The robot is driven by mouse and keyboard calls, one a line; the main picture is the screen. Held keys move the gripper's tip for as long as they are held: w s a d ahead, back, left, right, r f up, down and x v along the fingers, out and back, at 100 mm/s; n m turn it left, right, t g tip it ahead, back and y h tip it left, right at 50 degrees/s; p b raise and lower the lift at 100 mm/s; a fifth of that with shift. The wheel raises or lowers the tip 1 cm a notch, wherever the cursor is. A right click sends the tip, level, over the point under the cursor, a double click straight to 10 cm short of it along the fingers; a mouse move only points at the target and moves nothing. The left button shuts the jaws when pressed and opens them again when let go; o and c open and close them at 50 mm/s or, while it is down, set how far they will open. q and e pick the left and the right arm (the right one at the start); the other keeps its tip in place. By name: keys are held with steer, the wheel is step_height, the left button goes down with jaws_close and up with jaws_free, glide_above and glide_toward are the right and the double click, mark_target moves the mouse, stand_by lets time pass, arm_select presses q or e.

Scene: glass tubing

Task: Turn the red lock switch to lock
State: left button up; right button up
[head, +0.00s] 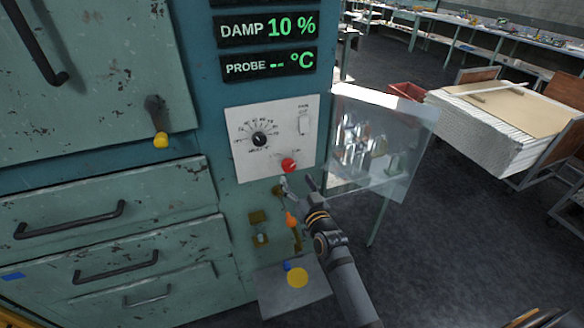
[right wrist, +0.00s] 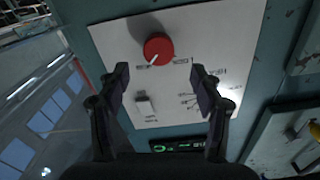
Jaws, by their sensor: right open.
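The red lock switch (head: 289,165) is a round red knob low on a white panel (head: 240,168) on the teal cabinet. In the right wrist view the red knob (right wrist: 158,49) has a white pointer line aimed down and left, with small labels around it too blurred to read surely. My right gripper (head: 299,183) is open and empty just below the knob in the head view. In the right wrist view its two fingers (right wrist: 158,76) stand apart, on either side of the knob's column, and do not appear to touch it. My left gripper is not in view.
The panel also bears a black dial (head: 259,139) and a white rocker switch (head: 304,125). Displays above read DAMP 10 % (head: 268,28) and PROBE -- °C. A clear panel (head: 375,145) stands right of the cabinet. Small brass fittings (head: 258,216) and a grey shelf (head: 275,300) are below.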

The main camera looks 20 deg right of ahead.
mark_target(290, 168)
steer(key=w, duration=0.5)
steer(key=shift+p, duration=0.3)
steer(key=shift+w, duration=0.55)
steer(key=c, duration=1.1)
steer(key=shift+f, duration=0.1)
steer(key=shift+c, duration=0.2)
